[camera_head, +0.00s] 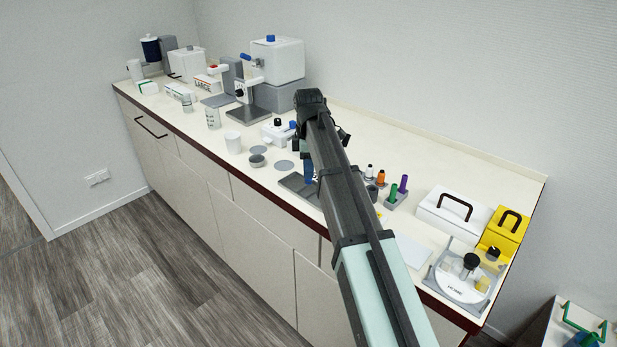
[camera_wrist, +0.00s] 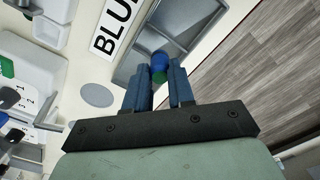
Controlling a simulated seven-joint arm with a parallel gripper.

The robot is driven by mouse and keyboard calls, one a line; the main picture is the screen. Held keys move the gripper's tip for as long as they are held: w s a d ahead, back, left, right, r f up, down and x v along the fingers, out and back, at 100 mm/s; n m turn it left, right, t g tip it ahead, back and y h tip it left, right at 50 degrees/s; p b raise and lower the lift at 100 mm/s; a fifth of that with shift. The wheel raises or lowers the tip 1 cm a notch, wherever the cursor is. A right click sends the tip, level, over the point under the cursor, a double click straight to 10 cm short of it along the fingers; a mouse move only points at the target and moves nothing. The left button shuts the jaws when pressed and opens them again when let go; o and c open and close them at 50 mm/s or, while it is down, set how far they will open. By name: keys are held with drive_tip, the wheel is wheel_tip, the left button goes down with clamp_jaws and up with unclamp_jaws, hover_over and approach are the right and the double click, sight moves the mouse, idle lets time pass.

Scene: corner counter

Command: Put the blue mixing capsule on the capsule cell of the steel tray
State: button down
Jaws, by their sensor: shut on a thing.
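The blue mixing capsule (camera_wrist: 159,61), blue with a green end, is between my fingertips in the wrist view. My gripper (camera_wrist: 158,80), with blue fingers, is shut on it. The grey steel tray (camera_wrist: 193,21) lies beyond the fingertips, divided into compartments. The capsule overlaps the tray in that view; I cannot tell whether it touches the tray floor. In the head view the tray (camera_head: 291,182) lies near the counter's front edge, partly hidden by my arm. My gripper (camera_head: 309,175) shows there as a blue piece over the tray; the capsule is hidden.
A white label reading "BLU" (camera_wrist: 113,24) lies beside the tray. A grey disc (camera_wrist: 97,95) is on the counter to the left. The counter's front edge is close.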

drive_tip(key=shift+f, duration=1.7)
drive_tip(key=shift+f, duration=0.1)
drive_tip(key=c, duration=1)
unclamp_jaws()
drive_tip(key=shift+o, duration=0.2)
wheel_tip(320, 180, up, 12)
drive_tip(key=shift+r, duration=0.15)
